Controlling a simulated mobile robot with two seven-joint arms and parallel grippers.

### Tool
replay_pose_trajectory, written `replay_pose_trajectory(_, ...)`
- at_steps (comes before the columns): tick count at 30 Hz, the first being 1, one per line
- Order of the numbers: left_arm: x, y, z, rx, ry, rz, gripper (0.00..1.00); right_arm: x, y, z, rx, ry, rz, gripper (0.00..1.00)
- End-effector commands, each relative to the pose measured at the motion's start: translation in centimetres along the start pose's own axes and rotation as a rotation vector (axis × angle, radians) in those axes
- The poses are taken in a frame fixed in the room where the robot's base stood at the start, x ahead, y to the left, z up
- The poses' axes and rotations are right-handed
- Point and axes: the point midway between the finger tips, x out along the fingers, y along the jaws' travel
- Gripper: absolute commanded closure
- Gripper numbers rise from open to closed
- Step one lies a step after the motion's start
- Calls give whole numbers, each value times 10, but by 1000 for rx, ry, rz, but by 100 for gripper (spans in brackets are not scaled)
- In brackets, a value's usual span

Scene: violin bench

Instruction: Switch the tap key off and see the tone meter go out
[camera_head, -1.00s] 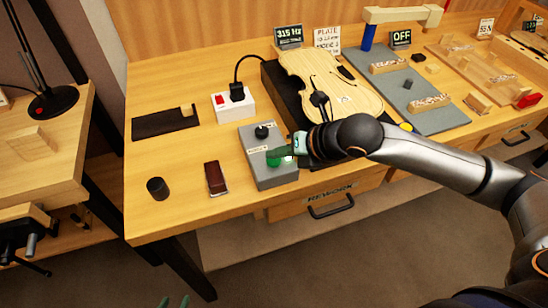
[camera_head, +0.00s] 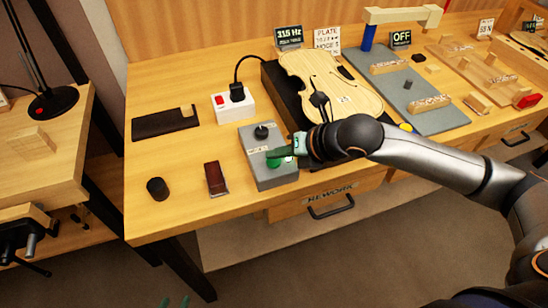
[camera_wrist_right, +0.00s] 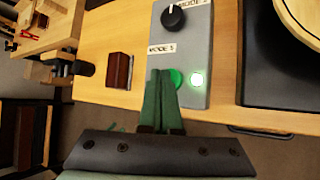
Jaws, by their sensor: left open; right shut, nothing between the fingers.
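A grey control box (camera_head: 262,172) stands near the bench's front edge with a black knob (camera_head: 262,132) and a green round key (camera_head: 276,162). In the right wrist view the green key (camera_wrist_right: 178,79) shows beside and partly behind my fingertips, with a glowing pale lamp (camera_wrist_right: 197,80) next to it. My right gripper (camera_head: 270,154) is shut and empty, its tips over the key; I cannot tell whether they touch it. A small display (camera_head: 289,36) at the back is lit and reads 315 Hz. My left gripper (camera_head: 174,302) is open, only its tips showing at the bottom edge.
A violin plate (camera_head: 330,85) lies on a black base right of the box. A white socket block (camera_head: 233,105) with a red switch stands behind it. A dark red block (camera_head: 216,178) and a black cylinder (camera_head: 157,188) stand left. Another display (camera_head: 401,38) reads OFF.

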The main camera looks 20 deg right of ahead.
Motion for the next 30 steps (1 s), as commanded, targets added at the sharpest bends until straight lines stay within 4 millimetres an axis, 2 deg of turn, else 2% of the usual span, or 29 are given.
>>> replay_pose_trajectory(14,0,0,0,0,0,0,50,0,0,0,0,0,0,100)
replay_pose_trajectory(30,10,-1,11,0,0,0,50,6,-5,-5,0,1,-1,100)
